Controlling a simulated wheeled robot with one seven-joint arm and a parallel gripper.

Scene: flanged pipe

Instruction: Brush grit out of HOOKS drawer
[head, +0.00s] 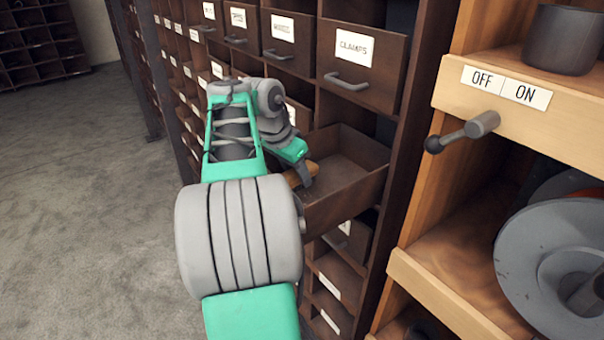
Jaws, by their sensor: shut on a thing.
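An open wooden drawer (345,160) is pulled out from the dark cabinet, below the CLAMPS drawer. Its label is not visible, so I cannot tell from the picture that it is the HOOKS drawer. Its inside floor shows partly; grit is too small to make out. My gripper (306,176) is at the drawer's left side, over or just inside its edge. It is shut on a tan wooden piece, seemingly the brush handle (297,178). The bristles are hidden by the gripper and arm.
The shut CLAMPS drawer (361,61) with its handle sits above the open drawer. On the right, a wooden shelf unit has an OFF/ON label (506,87), a protruding lever (462,132), a dark pot (563,40) and a grey disc (552,262). Carpet floor at left is clear.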

